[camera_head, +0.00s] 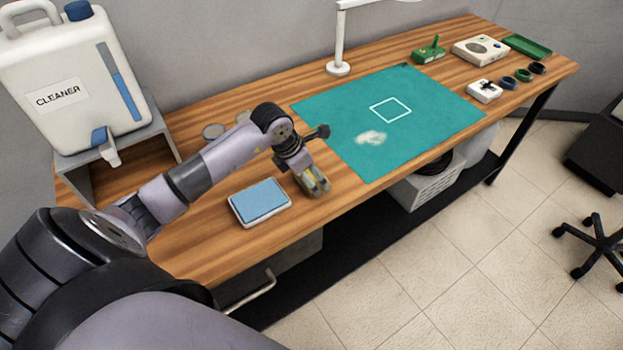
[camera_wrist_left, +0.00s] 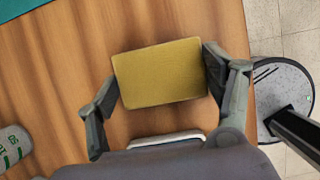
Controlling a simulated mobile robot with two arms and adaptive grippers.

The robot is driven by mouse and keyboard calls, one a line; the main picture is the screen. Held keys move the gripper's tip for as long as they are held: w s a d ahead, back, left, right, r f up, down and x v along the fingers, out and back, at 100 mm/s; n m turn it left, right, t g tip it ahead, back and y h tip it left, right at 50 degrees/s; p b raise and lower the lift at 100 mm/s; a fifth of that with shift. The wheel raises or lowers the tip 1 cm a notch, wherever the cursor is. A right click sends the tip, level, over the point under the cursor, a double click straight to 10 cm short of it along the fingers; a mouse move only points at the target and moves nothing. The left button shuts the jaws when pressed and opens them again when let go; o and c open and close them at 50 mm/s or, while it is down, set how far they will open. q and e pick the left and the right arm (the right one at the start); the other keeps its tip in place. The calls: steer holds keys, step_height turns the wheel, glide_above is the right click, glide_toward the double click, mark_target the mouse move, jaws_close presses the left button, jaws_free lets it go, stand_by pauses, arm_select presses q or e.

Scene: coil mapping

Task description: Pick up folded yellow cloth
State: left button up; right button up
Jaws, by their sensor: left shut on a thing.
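The folded yellow cloth (camera_wrist_left: 160,74) is a flat rectangle between the two fingers of my left gripper (camera_wrist_left: 162,85) in the left wrist view. The gripper is shut on it, with a finger at its left and right sides. In the head view my left gripper (camera_head: 315,185) is over the wood table just right of the blue pad, and only a small yellow part of the cloth (camera_head: 308,180) shows between the fingers. I cannot tell whether the cloth touches the table. My right gripper is not in view.
A blue pad in a white tray (camera_head: 233,212) lies left of the gripper. A teal mat (camera_head: 440,118) with a white square and a pale smudge (camera_head: 371,137) lies to the right. A cleaner jug (camera_head: 75,75) stands on a grey stand at the left. Bare wood lies in front.

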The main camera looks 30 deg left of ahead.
arm_select(q)
steer(key=shift+c, duration=1.1)
steer(key=shift+r, duration=0.1)
steer(key=shift+w+r, duration=0.1)
steer(key=shift+r, duration=0.45)
step_height(320, 180, up, 19)
steer(key=b, duration=0.3)
steer(key=shift+f, duration=0.1)
